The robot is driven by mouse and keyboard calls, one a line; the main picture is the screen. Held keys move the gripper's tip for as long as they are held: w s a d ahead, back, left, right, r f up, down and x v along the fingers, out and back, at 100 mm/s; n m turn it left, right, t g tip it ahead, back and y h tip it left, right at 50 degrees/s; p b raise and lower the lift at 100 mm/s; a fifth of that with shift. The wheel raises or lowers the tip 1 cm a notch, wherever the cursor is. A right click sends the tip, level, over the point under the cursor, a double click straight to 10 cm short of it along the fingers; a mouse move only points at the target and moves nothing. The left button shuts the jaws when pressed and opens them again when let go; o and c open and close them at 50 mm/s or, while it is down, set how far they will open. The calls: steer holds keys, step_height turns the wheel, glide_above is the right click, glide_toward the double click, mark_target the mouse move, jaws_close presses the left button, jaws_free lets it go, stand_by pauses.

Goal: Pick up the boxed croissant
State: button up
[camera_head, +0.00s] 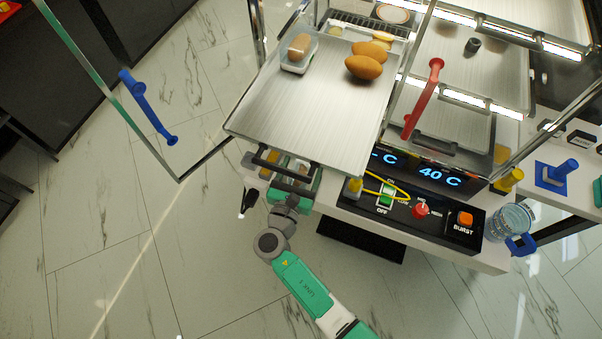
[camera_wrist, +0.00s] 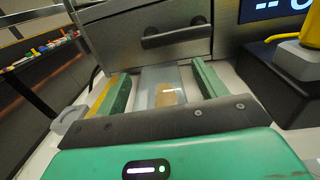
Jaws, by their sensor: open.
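A clear box (camera_wrist: 158,88) with a golden-brown item inside, possibly the boxed croissant, lies between the fingers of my gripper (camera_wrist: 161,72) in the wrist view. The green fingers stand open on either side of it, with gaps visible, so it is not gripped. In the head view my gripper (camera_head: 291,180) is at the counter's edge, just below the tray's front, and the box there is mostly hidden. Another clear box (camera_head: 299,52) with a brown item sits at the upper left of the metal tray (camera_head: 310,115).
A dark handle (camera_wrist: 176,36) on a metal front lies just beyond my gripper. Bread rolls (camera_head: 364,67) lie on the tray. A glass door with a blue handle (camera_head: 148,108) hangs at left. The control panel (camera_head: 415,205) is at right.

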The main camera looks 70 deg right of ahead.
steer(key=c, duration=1.1)
steer(key=shift+a+r, duration=0.15)
steer(key=shift+r, duration=0.05)
steer(key=r+p, duration=0.1)
steer(key=r, duration=0.1)
steer(key=r+p, duration=0.1)
steer(key=r, duration=0.1)
steer(key=r+p, duration=0.1)
steer(key=r, duration=0.1)
steer(key=shift+a+r, duration=0.25)
steer(key=shift+r, duration=0.05)
steer(key=a, duration=0.6)
steer(key=a+p, duration=0.1)
steer(key=a, duration=0.6)
steer(key=w+a+p, duration=0.1)
steer(key=a, duration=0.5)
steer(key=shift+a, duration=0.15)
